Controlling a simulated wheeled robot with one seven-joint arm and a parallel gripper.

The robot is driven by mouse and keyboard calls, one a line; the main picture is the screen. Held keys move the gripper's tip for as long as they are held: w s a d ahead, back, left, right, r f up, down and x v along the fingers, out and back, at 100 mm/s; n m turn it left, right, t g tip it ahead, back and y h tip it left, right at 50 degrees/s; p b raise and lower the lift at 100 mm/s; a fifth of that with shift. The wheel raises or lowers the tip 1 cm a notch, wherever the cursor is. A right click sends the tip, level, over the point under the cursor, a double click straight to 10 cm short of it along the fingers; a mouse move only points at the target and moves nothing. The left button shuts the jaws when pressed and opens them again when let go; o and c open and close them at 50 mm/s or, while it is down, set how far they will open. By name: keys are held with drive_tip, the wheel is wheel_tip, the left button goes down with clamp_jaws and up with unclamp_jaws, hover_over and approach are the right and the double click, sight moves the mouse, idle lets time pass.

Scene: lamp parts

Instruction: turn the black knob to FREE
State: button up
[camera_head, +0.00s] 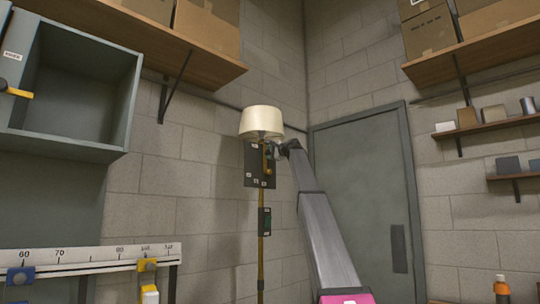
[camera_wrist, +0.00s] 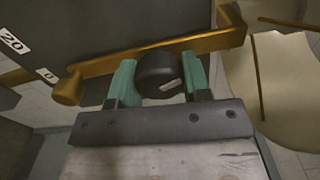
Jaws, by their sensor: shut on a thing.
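The black knob (camera_wrist: 156,66) is round, with a pale mark on its face that lies nearly along the picture's width, tilted slightly up to the right. My gripper (camera_wrist: 159,80) is shut on it, one green finger on each side. The knob sits by a brass bar (camera_wrist: 110,66) in front of a dark panel (camera_wrist: 90,30). In the head view my gripper (camera_head: 278,147) is at the lamp's dark panel (camera_head: 252,178), just below the cream shade (camera_head: 261,120); the knob is too small to tell there. No FREE label is readable.
The shade (camera_wrist: 285,85) is close on the right in the wrist view. The brass pole (camera_head: 261,255) carries a small dark green box (camera_head: 265,221). A grey door (camera_head: 365,190) and loaded shelves (camera_head: 487,126) stand right; an open cabinet (camera_head: 120,100) and a ruler rail (camera_head: 95,256) are left.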

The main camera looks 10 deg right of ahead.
drive_tip(key=n, duration=0.4)
drive_tip(key=shift+n, duration=1.8)
drive_tip(key=o, duration=0.9)
drive_tip(key=shift+s, duration=0.1)
drive_tip(key=v, duration=1)
drive_tip(key=shift+s+d, duration=0.2)
drive_tip(key=shift+s, duration=0.1)
